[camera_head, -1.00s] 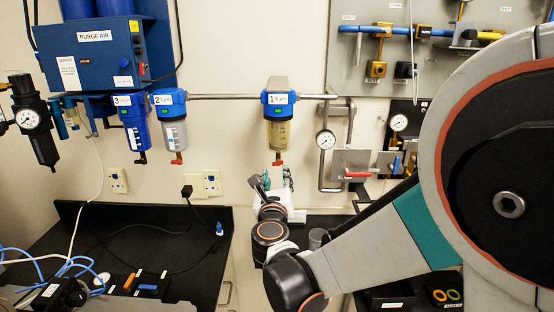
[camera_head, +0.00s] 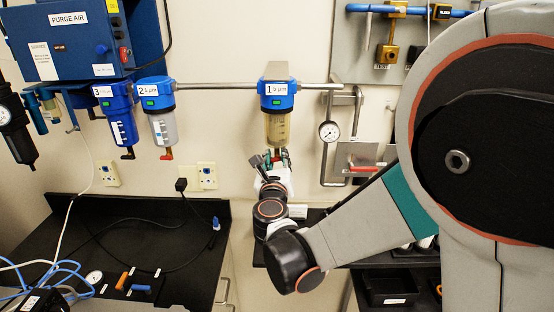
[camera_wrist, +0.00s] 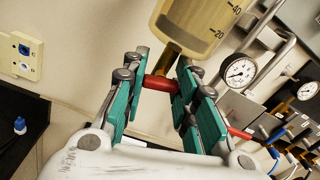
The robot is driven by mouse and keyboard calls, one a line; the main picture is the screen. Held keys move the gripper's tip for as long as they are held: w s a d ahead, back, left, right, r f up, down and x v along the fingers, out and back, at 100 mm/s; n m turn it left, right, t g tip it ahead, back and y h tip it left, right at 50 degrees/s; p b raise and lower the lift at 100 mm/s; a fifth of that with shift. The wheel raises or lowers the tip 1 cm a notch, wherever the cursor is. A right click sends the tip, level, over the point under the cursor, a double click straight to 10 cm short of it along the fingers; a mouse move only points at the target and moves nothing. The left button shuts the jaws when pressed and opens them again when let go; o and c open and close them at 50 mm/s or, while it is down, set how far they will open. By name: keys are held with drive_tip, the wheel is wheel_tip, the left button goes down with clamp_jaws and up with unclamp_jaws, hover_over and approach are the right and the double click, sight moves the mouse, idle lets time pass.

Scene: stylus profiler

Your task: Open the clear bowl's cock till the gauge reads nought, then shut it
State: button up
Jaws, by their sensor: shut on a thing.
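The clear bowl (camera_head: 277,129) of filter 1 hangs from its blue head on the wall and looks yellowish; the wrist view shows its scale marks (camera_wrist: 205,22). My gripper (camera_head: 277,157) is directly below it. In the wrist view my gripper (camera_wrist: 163,76) has its green finger pads on both sides of the red cock handle (camera_wrist: 161,83) under the bowl and is shut on it. The handle lies crosswise to the brass stem. The round gauge (camera_head: 329,131) hangs right of the bowl and also shows in the wrist view (camera_wrist: 239,71); its reading is too small to tell.
Filter 2 (camera_head: 162,128), with a greyish bowl and red cock, and blue-bowled filter 3 (camera_head: 121,128) hang to the left. A metal pipe loop (camera_head: 324,160) and a red-handled valve (camera_head: 362,168) are to the right. A black bench (camera_head: 150,225) stands lower left.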

drive_tip(key=shift+f+m+b, duration=0.1)
drive_tip(key=shift+m+b, duration=0.4)
drive_tip(key=shift+m, duration=1)
drive_tip(key=o, duration=0.8)
